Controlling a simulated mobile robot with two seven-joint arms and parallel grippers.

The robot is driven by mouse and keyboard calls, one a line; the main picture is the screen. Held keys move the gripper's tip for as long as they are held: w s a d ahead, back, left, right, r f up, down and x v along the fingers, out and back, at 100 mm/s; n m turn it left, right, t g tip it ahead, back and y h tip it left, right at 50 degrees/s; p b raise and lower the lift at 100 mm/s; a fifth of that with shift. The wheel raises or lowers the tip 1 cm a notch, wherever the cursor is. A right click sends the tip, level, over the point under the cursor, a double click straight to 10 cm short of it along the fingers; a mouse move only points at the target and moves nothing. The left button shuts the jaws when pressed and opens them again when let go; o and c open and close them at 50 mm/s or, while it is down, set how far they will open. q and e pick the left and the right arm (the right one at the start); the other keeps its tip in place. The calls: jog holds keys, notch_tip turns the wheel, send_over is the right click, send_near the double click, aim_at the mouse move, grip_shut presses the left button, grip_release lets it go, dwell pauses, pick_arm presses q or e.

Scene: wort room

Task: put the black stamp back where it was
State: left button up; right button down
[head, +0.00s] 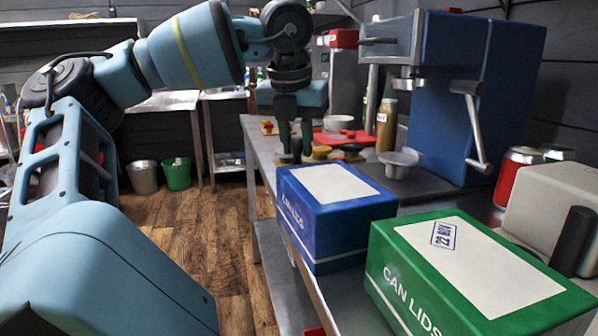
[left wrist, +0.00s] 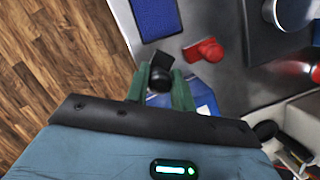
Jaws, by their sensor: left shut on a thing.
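My left gripper (head: 296,143) reaches in over the far part of the metal table, pointing down, with dark green fingers. It is shut on the black stamp (left wrist: 159,78), which shows between the fingertips in the left wrist view. In the head view the stamp (head: 296,150) is a small dark shape, partly hidden by the fingers. I cannot tell whether the black stamp touches the table. My right gripper is out of view.
A blue box (head: 325,215) and a green CAN LIDS box (head: 400,275) with a printed date stand at the near table edge. A pale funnel-like cup (head: 398,163), a brown bottle (head: 386,125) and a blue machine (head: 470,90) stand behind. Floor is open to the left.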

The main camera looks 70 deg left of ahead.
aim_at(296, 156)
pick_arm(q)
jog(key=shift+f, duration=0.3)
notch_tip(296, 156, down, 3)
jog(key=shift+f+b, duration=0.1)
jog(key=shift+b, duration=0.45)
jog(key=shift+f, duration=0.2)
jog(key=shift+r, duration=0.1)
jog(key=shift+f, duration=0.2)
jog(key=o, duration=0.8)
